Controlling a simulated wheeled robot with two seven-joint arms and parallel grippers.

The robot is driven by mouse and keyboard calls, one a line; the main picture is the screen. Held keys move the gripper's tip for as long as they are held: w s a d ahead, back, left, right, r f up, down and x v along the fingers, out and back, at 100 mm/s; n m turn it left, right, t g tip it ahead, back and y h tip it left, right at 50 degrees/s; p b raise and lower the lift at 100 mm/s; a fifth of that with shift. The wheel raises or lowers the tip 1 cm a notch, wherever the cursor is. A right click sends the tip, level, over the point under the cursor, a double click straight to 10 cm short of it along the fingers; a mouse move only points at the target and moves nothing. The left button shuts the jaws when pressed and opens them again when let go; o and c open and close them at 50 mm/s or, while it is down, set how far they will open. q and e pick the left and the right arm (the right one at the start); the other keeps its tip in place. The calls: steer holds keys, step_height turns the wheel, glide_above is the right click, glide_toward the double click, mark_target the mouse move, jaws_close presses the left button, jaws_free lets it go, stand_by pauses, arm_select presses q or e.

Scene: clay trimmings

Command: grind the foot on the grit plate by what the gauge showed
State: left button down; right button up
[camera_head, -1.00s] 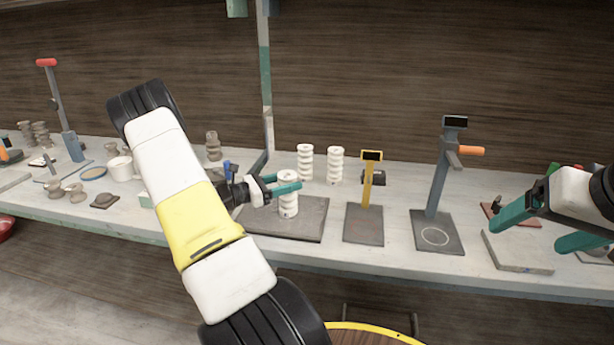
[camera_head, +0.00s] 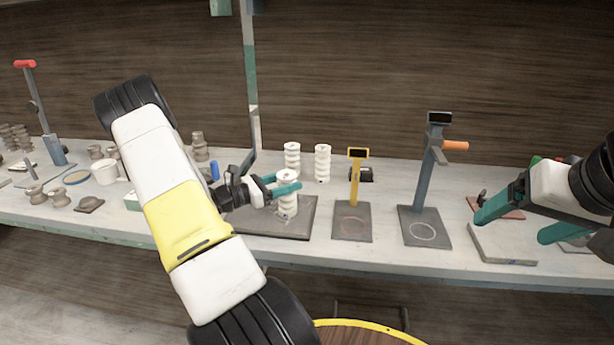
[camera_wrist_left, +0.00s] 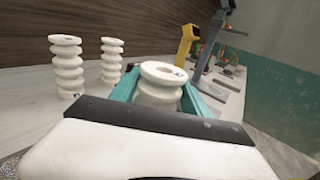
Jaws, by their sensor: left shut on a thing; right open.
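My left gripper (camera_head: 274,188) is shut on a white ribbed insulator (camera_head: 287,203), which stands upright on the dark grit plate (camera_head: 308,222). In the left wrist view the same insulator (camera_wrist_left: 160,82) sits between the teal fingers, its round top with a hole showing; its foot is hidden there. The yellow gauge (camera_head: 354,185) with a small dark display stands just right of the plate, on a dark base with a red ring. My right gripper (camera_head: 520,222) is open and empty above the right part of the bench.
Two more white insulators (camera_head: 292,158) (camera_head: 322,163) stand behind the plate. A grey stand with an orange handle (camera_head: 425,170) is right of the gauge. A pale slab (camera_head: 502,245) lies below my right gripper. Brown clay pieces and a white cup (camera_head: 104,172) are at the left.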

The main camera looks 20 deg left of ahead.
arm_select(q)
steer(key=shift+r, duration=2.55)
